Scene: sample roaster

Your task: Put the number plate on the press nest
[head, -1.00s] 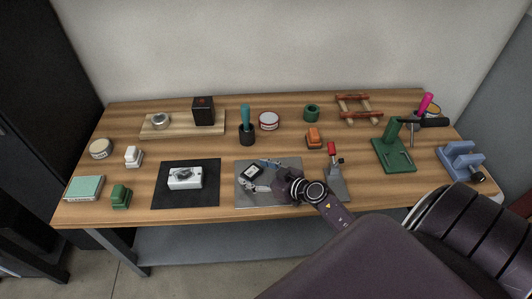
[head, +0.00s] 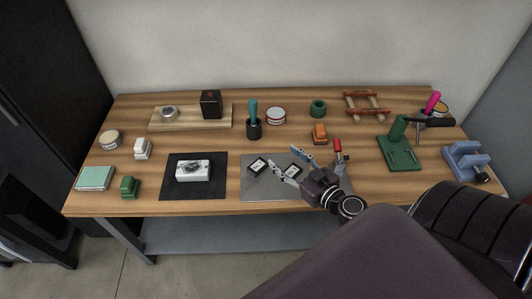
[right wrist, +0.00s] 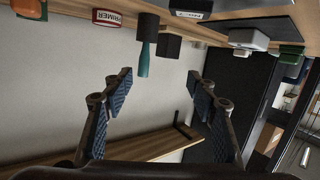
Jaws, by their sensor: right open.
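Two small dark plates with white faces lie on the grey mat (head: 262,189) in the head view. One is the left plate (head: 257,166), the other the right plate (head: 293,171); I cannot read either. My right gripper (head: 286,160) is open and empty, its fingers over the mat, around or above the right plate. In the right wrist view my right gripper (right wrist: 162,95) shows its two fingers spread with nothing between them. One dark plate (right wrist: 190,14) shows at the top there. The green press (head: 403,152) stands at the right of the bench. My left gripper is out of view.
A red-handled tool (head: 338,148) stands close to my right gripper. An orange block (head: 320,134) and a dark cup (head: 254,130) stand behind the mat. A blue vise-like fixture (head: 464,160) is right of the press. Bare wood lies between mat and press.

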